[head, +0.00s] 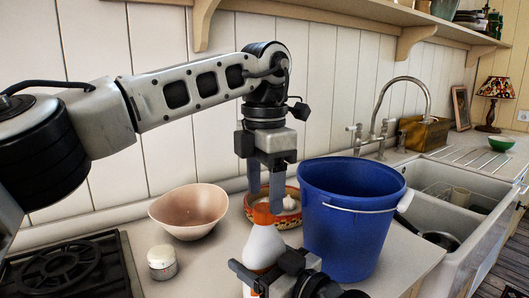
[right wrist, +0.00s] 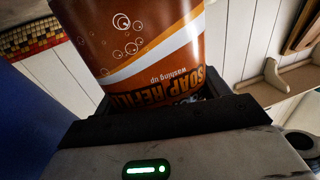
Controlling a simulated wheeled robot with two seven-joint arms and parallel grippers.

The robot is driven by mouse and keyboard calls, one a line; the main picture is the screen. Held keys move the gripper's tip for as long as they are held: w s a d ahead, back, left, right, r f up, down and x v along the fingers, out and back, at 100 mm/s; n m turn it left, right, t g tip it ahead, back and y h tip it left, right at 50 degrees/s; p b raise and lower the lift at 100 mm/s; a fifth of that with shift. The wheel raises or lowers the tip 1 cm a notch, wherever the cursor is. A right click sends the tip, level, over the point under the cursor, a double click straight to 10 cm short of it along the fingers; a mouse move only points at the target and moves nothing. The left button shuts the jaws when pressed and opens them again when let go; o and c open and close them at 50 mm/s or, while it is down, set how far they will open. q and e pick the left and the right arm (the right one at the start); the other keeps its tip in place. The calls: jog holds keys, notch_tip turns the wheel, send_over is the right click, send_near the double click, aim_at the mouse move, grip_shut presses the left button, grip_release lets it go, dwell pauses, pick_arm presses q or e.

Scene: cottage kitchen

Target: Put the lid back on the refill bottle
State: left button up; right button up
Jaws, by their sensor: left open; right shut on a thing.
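The refill bottle (head: 263,246) stands upright in the head view, white toward the top. Its brown and orange label fills the upper part of the right wrist view (right wrist: 140,45). The orange lid (head: 263,214) is at the bottle's top; whether it is fully seated I cannot tell. My left gripper (head: 265,203) points down from above, open, with its fingertips at the lid's height. The left finger's tip is close to the lid; contact is unclear. My right gripper (head: 262,278) is shut on the bottle's body, low down, and hides part of it.
A blue bucket (head: 345,225) stands close on the right. A patterned bowl (head: 251,207) sits behind the bottle. A pinkish bowl (head: 189,213) and a small white-topped jar (head: 161,261) are left, near the hob (head: 70,272). The sink (head: 462,235) lies beyond the bucket.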

pick_arm(q)
notch_tip(320, 180, up, 9)
dwell(0.3)
pick_arm(e)
jog(key=o, duration=2)
jog(key=shift+c, duration=0.2)
pick_arm(q)
jog(key=shift+f, duration=0.1)
pick_arm(e)
jog(key=shift+s, duration=0.1)
jog(key=b+v, duration=0.2)
jog(key=v, duration=1.2)
jog(key=shift+s+d+f, duration=0.1)
jog(key=shift+d+f, duration=0.05)
jog(key=shift+d, duration=0.05)
pick_arm(q)
jog(key=shift+f+b, duration=0.3)
jog(key=shift+f, duration=0.95)
pick_arm(e)
jog(key=shift+s+d+r, duration=0.2)
jog(key=shift+s+d, duration=0.3)
